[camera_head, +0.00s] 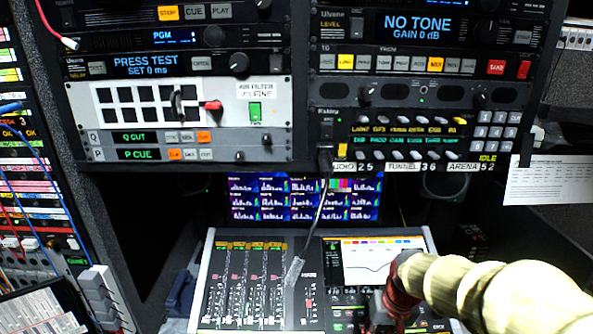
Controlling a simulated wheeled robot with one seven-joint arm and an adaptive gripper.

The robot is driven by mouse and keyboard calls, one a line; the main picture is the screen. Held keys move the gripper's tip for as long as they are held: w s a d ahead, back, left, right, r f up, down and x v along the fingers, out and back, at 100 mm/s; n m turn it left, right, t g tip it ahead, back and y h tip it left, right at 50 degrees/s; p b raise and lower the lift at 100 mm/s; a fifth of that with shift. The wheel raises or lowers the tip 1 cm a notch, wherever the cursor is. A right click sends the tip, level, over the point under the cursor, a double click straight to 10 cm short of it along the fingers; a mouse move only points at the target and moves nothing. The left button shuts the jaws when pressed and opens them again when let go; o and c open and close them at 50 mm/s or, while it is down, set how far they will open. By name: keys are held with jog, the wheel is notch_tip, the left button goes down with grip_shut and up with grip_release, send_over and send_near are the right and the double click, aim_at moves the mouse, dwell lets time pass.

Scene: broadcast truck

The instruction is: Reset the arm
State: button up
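My arm, a pale cream ribbed form, enters from the lower right and reaches over the right part of the mixing desk (215,290). At its left end is a dark red and dark part, which I take to be my gripper (392,305). Its fingers cannot be made out against the desk, so I cannot tell whether it is open or shut, or whether it holds anything. It covers part of the desk below the small curve screen (375,259).
Equipment racks hang above: a left unit with a white panel (270,130) and a right unit reading "NO TONE" (418,25). A thin cable (318,215) hangs down over the desk. A multi-picture monitor (262,214) stands behind. A patch rack (25,190) fills the left side.

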jog(key=s+r+t, duration=0.3)
jog(key=s+r, duration=1)
jog(key=s, duration=0.4)
jog(key=shift+s+a+r+n+t+h, duration=0.15)
jog(key=shift+s+r+n+t+h, duration=0.1)
jog(key=shift+r+n+t+h, duration=0.15)
